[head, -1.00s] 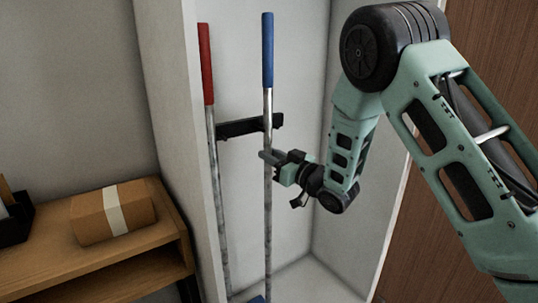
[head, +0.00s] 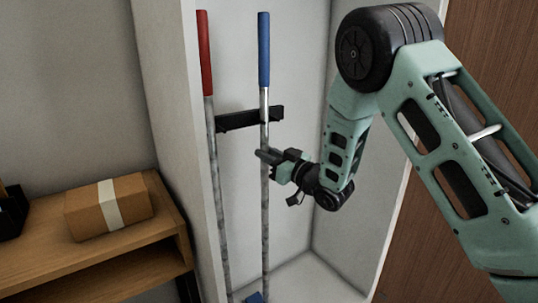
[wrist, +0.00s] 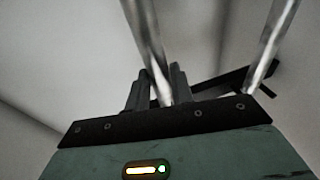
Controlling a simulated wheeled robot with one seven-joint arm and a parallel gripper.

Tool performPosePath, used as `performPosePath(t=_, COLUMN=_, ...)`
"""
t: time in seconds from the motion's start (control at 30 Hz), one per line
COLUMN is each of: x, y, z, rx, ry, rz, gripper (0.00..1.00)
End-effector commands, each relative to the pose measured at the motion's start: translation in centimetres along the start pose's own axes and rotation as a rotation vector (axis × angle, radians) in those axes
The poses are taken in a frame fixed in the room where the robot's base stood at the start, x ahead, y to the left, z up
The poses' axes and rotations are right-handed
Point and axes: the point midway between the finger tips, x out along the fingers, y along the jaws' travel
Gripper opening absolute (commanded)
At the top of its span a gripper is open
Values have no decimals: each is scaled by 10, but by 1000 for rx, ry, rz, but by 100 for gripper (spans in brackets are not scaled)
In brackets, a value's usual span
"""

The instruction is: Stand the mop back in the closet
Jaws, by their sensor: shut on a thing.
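The mop is a long metal pole with a blue handle (head: 264,50), upright inside the white closet. A bit of blue (head: 254,297) shows at its foot, cut off by the picture's lower edge. My gripper (head: 266,156) is shut on the mop's pole, below the black rack (head: 238,119) on the closet's back wall. The pole crosses in front of the rack's right part; I cannot tell whether it is seated in it. In the wrist view the mop's pole (wrist: 146,40) runs between my two fingers (wrist: 158,90).
A second pole with a red handle (head: 204,55) stands at the rack's left end, close to the closet's left wall. A wooden shelf (head: 120,245) with a taped cardboard box (head: 85,214) stands left of the closet. The closet's right side is free beyond my arm.

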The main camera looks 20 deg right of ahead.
Motion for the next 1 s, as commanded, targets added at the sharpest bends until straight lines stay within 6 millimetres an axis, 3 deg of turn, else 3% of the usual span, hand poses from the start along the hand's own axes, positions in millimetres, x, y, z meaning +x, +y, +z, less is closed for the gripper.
performPosePath(t=0.47, x=1, y=0, z=-2, rx=-1, ry=5, rz=0, gripper=0)
performPosePath(t=0.5, x=1, y=0, z=-2, rx=-1, ry=5, rz=0, gripper=26)
performPosePath(t=0.6, x=1, y=0, z=-2, rx=-1, ry=4, rz=0, gripper=49)
performPosePath(t=1.0, x=-9, y=1, z=1, rx=1, ry=-4, rz=2, gripper=49)
